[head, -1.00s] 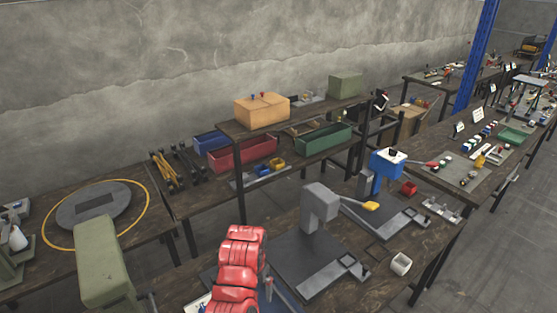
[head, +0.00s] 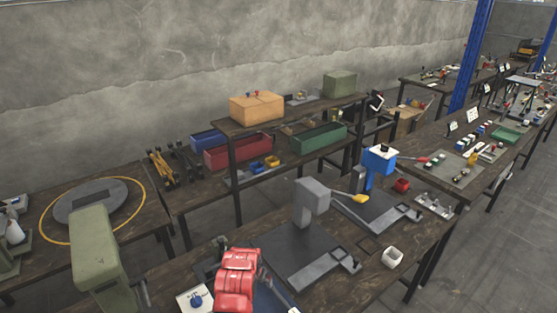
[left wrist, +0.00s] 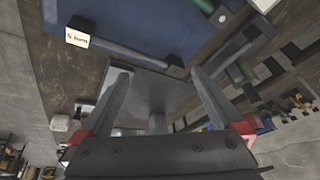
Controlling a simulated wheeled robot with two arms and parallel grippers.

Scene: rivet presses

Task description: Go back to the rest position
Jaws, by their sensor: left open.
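The red part of my arm (head: 237,275) shows at the bottom centre of the head view, over the front bench; its gripper is not clearly seen there. In the left wrist view my left gripper (left wrist: 160,80) is open, with two spread grey fingers and nothing between them held. A grey plate (left wrist: 155,95) shows behind the fingers. A grey press (head: 313,198) with a yellow handle stands right of the arm in the head view. A blue press (head: 380,160) with a red handle stands beyond it. My right gripper is in neither view.
An olive press (head: 95,250) stands left of the arm. A white cup (head: 392,257) sits near the bench's right edge. A white card with a blue knob (head: 196,301) lies beside the arm. A shelf with bins (head: 237,152) stands behind. Floor (head: 480,250) at right is clear.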

